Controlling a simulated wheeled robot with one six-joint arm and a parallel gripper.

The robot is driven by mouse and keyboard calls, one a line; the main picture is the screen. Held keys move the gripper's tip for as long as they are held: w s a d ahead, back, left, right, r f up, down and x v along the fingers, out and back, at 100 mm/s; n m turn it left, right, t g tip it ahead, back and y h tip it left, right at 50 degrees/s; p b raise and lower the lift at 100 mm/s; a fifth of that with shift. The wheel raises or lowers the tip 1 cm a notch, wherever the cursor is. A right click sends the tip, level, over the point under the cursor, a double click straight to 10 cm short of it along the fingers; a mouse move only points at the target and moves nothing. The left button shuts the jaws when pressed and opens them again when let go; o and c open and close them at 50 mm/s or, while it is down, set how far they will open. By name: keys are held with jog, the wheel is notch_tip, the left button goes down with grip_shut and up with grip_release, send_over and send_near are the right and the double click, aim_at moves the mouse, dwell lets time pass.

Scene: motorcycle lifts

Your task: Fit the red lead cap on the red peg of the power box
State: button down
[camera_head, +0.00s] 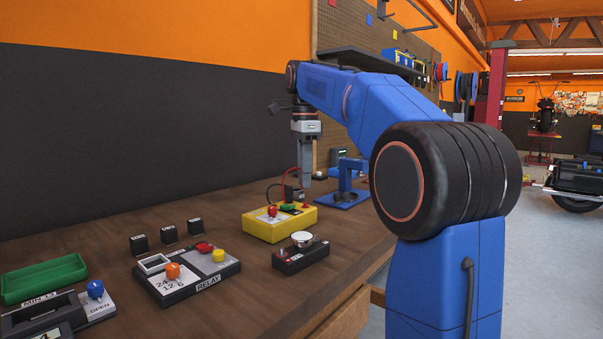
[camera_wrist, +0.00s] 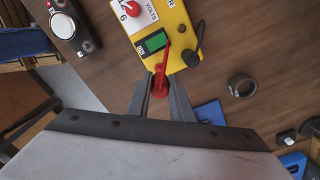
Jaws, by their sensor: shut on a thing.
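The yellow power box (camera_head: 262,231) stands on the wooden bench, with a red knob and a green display on top. It also shows in the wrist view (camera_wrist: 147,46). My gripper (camera_head: 306,175) points down over the box's right end. In the wrist view my gripper (camera_wrist: 159,88) is shut on the red lead cap (camera_wrist: 160,85), close by the box's edge. A red lead runs from the cap over the box. A small red piece (camera_head: 305,206) shows below my fingers; I cannot tell if it is the peg. A black lead (camera_wrist: 197,46) is at the box's corner.
A relay box (camera_head: 205,288) and a dark box with a white round button (camera_head: 302,250) stand nearby. A green tray (camera_head: 44,279) is at the left. A blue stand (camera_head: 345,190) is behind my gripper. A dark ring (camera_wrist: 241,87) lies right of the power box.

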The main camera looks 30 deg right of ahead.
jog(key=shift+f, duration=1.75)
jog(key=shift+f, duration=0.9)
dwell(0.4)
jog(key=c, duration=1.1)
grip_release()
jog(key=shift+r, duration=0.1)
jog(key=shift+r, duration=3.95)
